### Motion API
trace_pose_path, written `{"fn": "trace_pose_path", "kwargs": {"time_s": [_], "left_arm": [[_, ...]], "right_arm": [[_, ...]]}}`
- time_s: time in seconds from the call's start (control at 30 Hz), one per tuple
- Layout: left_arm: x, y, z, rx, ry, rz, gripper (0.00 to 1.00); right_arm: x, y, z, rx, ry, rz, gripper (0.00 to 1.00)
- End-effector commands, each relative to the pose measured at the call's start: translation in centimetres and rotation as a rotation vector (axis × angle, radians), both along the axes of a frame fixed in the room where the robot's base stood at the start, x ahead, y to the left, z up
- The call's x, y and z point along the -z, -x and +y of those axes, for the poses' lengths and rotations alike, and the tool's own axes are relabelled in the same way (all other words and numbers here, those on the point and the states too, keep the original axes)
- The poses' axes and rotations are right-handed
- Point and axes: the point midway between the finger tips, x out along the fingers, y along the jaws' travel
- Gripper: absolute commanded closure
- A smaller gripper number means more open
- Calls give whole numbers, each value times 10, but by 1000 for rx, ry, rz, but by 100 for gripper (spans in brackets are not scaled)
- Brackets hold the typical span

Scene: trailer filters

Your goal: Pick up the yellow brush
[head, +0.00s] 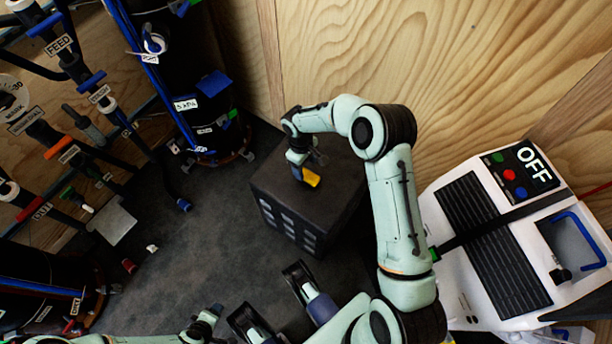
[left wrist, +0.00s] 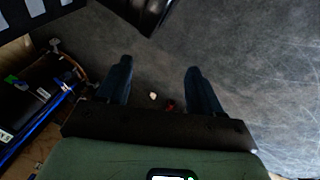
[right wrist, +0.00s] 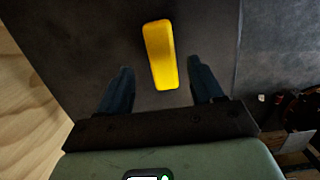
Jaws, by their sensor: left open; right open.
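The yellow brush (head: 311,177) lies on top of a dark box (head: 275,190) near the wooden wall. In the right wrist view the brush (right wrist: 160,52) is a plain yellow bar, slightly tilted. My right gripper (right wrist: 160,68) is open, with the brush's near end in line with the gap between its fingers. I cannot tell whether the fingers are down at the brush's height. In the head view my right gripper (head: 300,165) is over the box, partly covering the brush. My left gripper (left wrist: 157,68) is open and empty over the grey floor.
A white machine (head: 490,245) marked OFF stands at the right. A black cylinder (head: 185,75) with blue trim stands at the back left. Labelled pipes (head: 65,55) line the left wall. Small red and white bits (head: 128,265) lie on the floor. The floor left of the box is mostly clear.

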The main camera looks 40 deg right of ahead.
Motion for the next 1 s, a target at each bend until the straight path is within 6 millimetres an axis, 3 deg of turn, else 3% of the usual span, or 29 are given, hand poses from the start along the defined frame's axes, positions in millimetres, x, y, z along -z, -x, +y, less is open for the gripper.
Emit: {"fn": "trace_pose_path", "kwargs": {"time_s": [0.3, 0.53, 0.57, 0.7, 0.8, 1.0], "left_arm": [[27, 23, 5, -6, 1, 79, 34], [26, 25, 5, -7, 1, 85, 34], [26, 25, 5, -7, 1, 85, 34], [26, 24, 5, -6, 2, 84, 34], [26, 24, 5, -6, 2, 84, 34], [26, 24, 5, -6, 1, 83, 34]], "right_arm": [[45, 8, 2, 0, -2, 4, 34], [46, 8, 1, 0, -1, 1, 34], [46, 8, 1, 0, -1, 1, 40], [46, 8, 1, 0, -1, 1, 86], [46, 8, 1, 1, -1, 1, 95], [45, 8, 1, 1, -1, 1, 96]]}}
